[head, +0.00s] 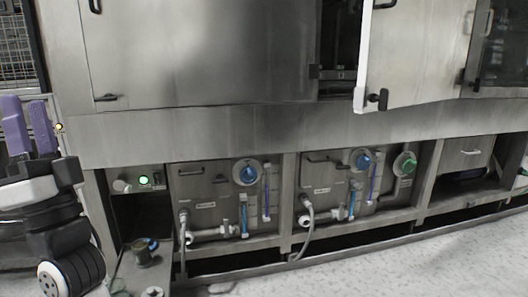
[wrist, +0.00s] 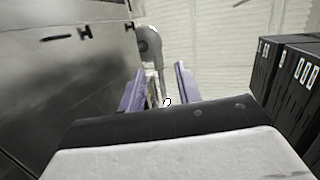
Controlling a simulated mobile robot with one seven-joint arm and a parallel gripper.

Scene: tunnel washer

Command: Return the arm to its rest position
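My gripper (head: 28,128) is at the left edge of the head view, with two purple fingers pointing up beside the washer's metal front (head: 210,55). The fingers are apart with a gap between them, and nothing shows held there. In the wrist view my gripper (wrist: 158,92) also shows its two purple fingers spread apart. The washer's steel panel (wrist: 65,70) stands to the left of the fingers in that view. My arm is partly cut off by the left edge of the head view.
A door panel (head: 416,52) stands open at upper right. Valves with blue knobs (head: 246,172) and hoses line the lower front. A lit green button (head: 144,180) is near my arm. Dark boxes (wrist: 284,78) stand right in the wrist view. The floor (head: 400,262) in front is clear.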

